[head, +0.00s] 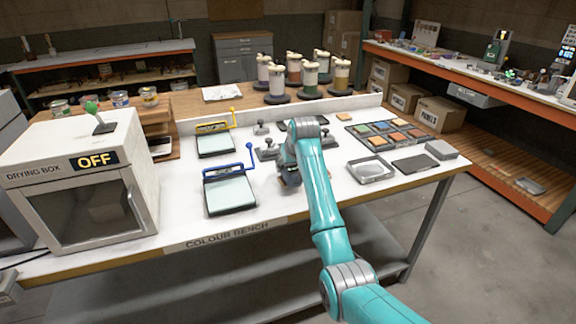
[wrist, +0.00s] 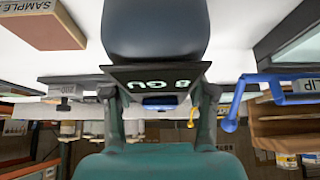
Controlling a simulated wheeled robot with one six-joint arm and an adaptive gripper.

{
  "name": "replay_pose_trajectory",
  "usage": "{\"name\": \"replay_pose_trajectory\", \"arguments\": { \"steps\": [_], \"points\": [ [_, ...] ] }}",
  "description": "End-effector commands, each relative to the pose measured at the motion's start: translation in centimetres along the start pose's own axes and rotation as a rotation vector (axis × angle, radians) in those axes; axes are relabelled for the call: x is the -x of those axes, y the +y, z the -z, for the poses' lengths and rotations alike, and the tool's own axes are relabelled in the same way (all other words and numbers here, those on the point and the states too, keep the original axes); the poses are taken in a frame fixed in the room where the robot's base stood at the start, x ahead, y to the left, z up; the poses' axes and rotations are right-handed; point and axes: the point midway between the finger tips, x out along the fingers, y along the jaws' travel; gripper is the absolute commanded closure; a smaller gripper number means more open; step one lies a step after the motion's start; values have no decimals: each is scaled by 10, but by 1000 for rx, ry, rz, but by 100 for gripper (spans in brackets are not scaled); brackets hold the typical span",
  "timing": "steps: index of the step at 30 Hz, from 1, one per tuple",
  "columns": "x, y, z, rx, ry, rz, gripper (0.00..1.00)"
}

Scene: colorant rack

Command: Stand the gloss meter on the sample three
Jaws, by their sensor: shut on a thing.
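My gripper (wrist: 158,98) is shut on the gloss meter (wrist: 155,32), a dark rounded body whose lit display reads "GU"; the digit beside it looks like an 8. In the head view my gripper (head: 290,178) is over the front middle of the bench, and my arm mostly hides the meter. A brown sample block (wrist: 48,28) with a "SAMPLE" label is at the upper left of the wrist view, apart from the meter. Its number is cut off, so I cannot tell which sample it is.
A blue-handled board (head: 230,195) and a yellow-handled board (head: 215,143) lie left of my gripper. The drying box (head: 82,178) stands farther left. A tray of coloured squares (head: 389,135), a clear-bottomed tray (head: 371,170) and a grey block (head: 441,150) are right.

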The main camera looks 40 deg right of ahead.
Motion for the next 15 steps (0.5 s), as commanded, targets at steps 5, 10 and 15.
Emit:
{"name": "replay_pose_trajectory", "arguments": {
  "steps": [5, 10, 15],
  "points": [
    [-2, 0, -1, 0, 1, 0, 100],
    [-2, 0, -1, 0, 0, 0, 19],
    [-2, 0, -1, 0, 0, 0, 19]
  ]
}}
